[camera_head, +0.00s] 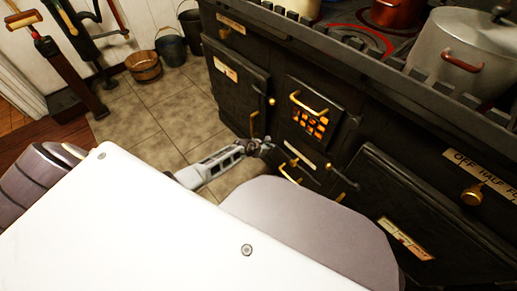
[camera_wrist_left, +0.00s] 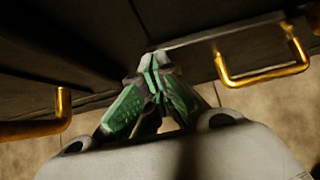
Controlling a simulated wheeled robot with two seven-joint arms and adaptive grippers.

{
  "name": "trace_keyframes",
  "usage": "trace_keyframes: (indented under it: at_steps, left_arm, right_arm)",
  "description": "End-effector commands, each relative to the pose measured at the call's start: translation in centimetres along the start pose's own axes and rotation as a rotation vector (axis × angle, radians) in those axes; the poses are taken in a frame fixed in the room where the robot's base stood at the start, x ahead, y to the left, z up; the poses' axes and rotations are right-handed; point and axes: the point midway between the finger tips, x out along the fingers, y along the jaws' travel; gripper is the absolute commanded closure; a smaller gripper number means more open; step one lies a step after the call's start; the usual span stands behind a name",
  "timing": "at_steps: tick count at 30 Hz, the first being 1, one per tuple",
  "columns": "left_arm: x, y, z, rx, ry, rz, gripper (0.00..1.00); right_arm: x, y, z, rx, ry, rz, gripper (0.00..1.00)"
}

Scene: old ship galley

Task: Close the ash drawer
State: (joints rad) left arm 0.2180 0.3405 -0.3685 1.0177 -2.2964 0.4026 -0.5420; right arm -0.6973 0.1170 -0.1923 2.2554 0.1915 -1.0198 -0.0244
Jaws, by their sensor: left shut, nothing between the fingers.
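The black stove (camera_head: 330,150) fills the right of the head view. Below its glowing firebox door, a low front with a brass handle (camera_head: 289,174) appears to be the ash drawer; my arm partly hides this area, and I cannot tell how far it stands out. My left gripper (camera_head: 264,146) is shut and empty, just left of that front. In the left wrist view its green-padded fingertips (camera_wrist_left: 156,62) are together, close to a dark front edge. A U-shaped brass handle (camera_wrist_left: 265,78) is to their right, apart from them. My right gripper is out of view.
A second brass handle (camera_wrist_left: 50,120) is left of the fingers in the wrist view. The firebox door (camera_head: 312,112) is above. A grey pot (camera_head: 465,50) stands on the stovetop. Tiled floor (camera_head: 165,115) is clear at left; a wooden tub (camera_head: 144,67) and buckets stand beyond.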

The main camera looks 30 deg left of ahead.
Motion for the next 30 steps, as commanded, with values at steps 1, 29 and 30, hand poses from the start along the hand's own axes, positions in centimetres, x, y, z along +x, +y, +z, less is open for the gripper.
trace_keyframes:
  at_steps: [1,29,30]
  left_arm:
    - [-0.3,0.0,-0.1,0.001,0.001,0.000,1.00]
    - [-6.4,0.0,-0.2,0.001,0.002,0.001,1.00]
    - [-6.7,0.0,-0.2,0.001,0.003,0.001,1.00]
  right_arm:
    - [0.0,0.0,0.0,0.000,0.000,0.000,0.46]
    - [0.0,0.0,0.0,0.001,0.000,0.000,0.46]
    - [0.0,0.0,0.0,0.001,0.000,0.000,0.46]
